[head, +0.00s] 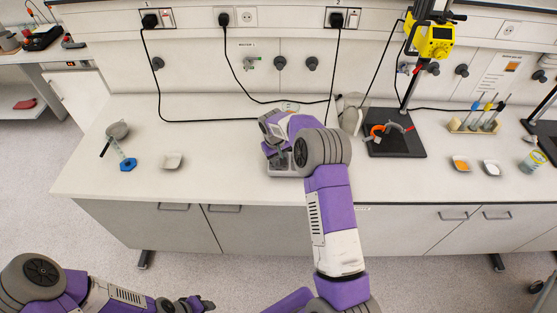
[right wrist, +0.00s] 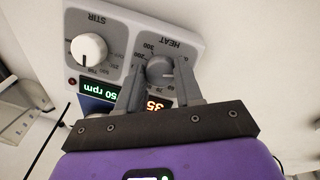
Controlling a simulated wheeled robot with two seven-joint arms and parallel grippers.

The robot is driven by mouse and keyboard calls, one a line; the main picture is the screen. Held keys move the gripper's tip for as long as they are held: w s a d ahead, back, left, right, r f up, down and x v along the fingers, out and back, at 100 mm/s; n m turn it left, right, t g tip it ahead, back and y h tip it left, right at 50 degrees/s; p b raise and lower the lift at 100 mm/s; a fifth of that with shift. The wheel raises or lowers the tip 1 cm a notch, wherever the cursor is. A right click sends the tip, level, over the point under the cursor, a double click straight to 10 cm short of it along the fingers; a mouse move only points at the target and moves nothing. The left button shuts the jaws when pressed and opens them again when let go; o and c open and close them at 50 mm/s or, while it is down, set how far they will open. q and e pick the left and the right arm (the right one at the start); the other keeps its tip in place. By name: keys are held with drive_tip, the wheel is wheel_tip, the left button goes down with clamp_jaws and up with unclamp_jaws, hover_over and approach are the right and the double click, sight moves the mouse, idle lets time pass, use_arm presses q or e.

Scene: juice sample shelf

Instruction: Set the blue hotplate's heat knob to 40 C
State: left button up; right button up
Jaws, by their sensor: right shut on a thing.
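The hotplate's grey control panel (right wrist: 118,22) fills the upper part of the right wrist view, upside down. Its grey HEAT knob (right wrist: 159,69) sits between the two fingers of my right gripper (right wrist: 160,78), which is shut on it. An orange display below the knob shows 35, partly hidden by a finger. The white STIR knob (right wrist: 89,48) is to the left, with a green display ending in 50 rpm. A strip of blue body (right wrist: 95,104) shows. In the head view my right arm hides most of the hotplate. My left gripper (head: 205,304) is low at the left, away from the bench.
A small white dish (head: 172,160) and a blue-based cylinder (head: 127,164) stand on the bench's left. A black-based stand (head: 397,144), a test-tube rack (head: 474,126) and small dishes are at the right. Black cables run along the back. Bench left of my right arm is mostly clear.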

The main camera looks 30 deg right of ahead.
idle(0.3)
drive_tip(key=o, duration=1)
drive_tip(key=shift+o, duration=0.2)
drive_tip(key=r, duration=0.5)
drive_tip(key=a+r, duration=0.1)
drive_tip(key=r, duration=0.1)
drive_tip(key=shift+s+r+b, duration=0.25)
drive_tip(key=shift+s+b, duration=0.05)
drive_tip(key=shift+s, duration=0.05)
